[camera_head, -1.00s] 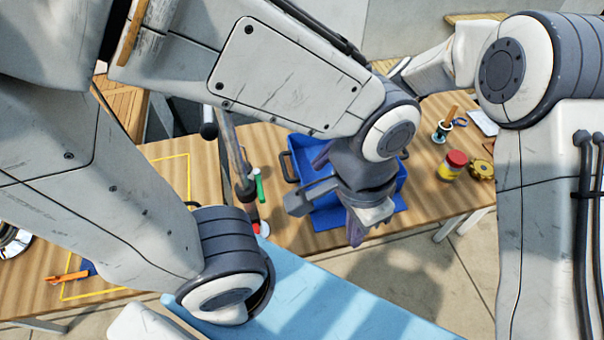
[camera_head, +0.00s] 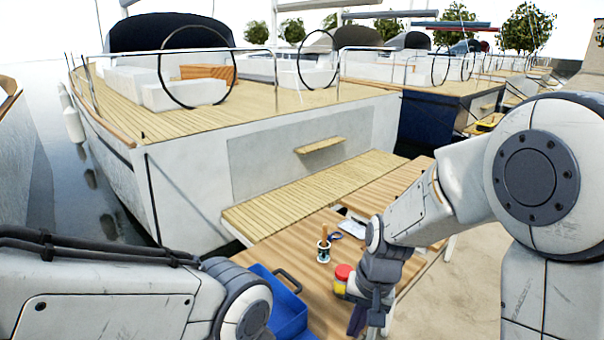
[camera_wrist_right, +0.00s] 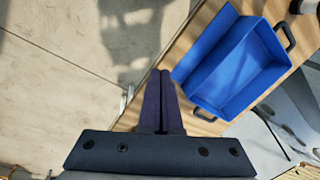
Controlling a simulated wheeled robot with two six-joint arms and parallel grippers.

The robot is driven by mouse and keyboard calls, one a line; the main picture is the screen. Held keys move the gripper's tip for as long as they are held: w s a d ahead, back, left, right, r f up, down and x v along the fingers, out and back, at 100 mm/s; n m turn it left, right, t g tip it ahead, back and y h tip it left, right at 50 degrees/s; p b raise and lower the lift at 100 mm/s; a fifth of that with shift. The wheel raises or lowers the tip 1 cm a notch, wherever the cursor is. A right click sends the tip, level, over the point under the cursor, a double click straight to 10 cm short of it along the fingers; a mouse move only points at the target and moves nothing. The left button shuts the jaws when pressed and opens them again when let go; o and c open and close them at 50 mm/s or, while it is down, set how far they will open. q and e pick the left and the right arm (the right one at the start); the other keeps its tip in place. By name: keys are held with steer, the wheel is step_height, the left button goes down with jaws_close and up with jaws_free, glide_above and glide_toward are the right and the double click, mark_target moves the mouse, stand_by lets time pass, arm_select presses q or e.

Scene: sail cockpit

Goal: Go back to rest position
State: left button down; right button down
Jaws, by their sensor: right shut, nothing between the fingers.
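My right gripper (camera_head: 368,322) hangs pointing down at the lower middle of the head view, beside a yellow jar with a red lid (camera_head: 342,273) and partly in front of it. In the right wrist view the right gripper's two dark fingers (camera_wrist_right: 160,78) lie together with nothing between them. A blue bin (camera_head: 290,312) with dark handles is partly hidden by my left arm in the head view. In the right wrist view the blue bin (camera_wrist_right: 205,45) looks empty and lies to the right of the fingertips, apart from them. My left gripper is out of view.
The wooden table (camera_head: 290,243) also bears a small cup with a wooden-handled tool (camera_head: 323,250) and a white sheet (camera_head: 353,228). A moored sailboat (camera_head: 270,165) stands behind it. Open pale floor (camera_wrist_right: 60,75) lies left of the right gripper's fingers.

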steer(key=s+d+n+t+h, duration=0.2)
steer(key=s+d+n, duration=0.15)
steer(key=d, duration=0.45)
steer(key=s+a+r+n+g, duration=0.1)
steer(key=s+a+r+n, duration=0.1)
steer(key=s+a, duration=0.4)
steer(key=s+a+r+n+g+y, duration=0.1)
steer(key=s+a+r+n, duration=0.2)
steer(key=s+a+n, duration=0.2)
steer(key=s+a+b, duration=0.1)
steer(key=s+a, duration=0.1)
steer(key=s, duration=0.1)
steer(key=shift+s+a, duration=0.2)
steer(key=shift+a, duration=0.05)
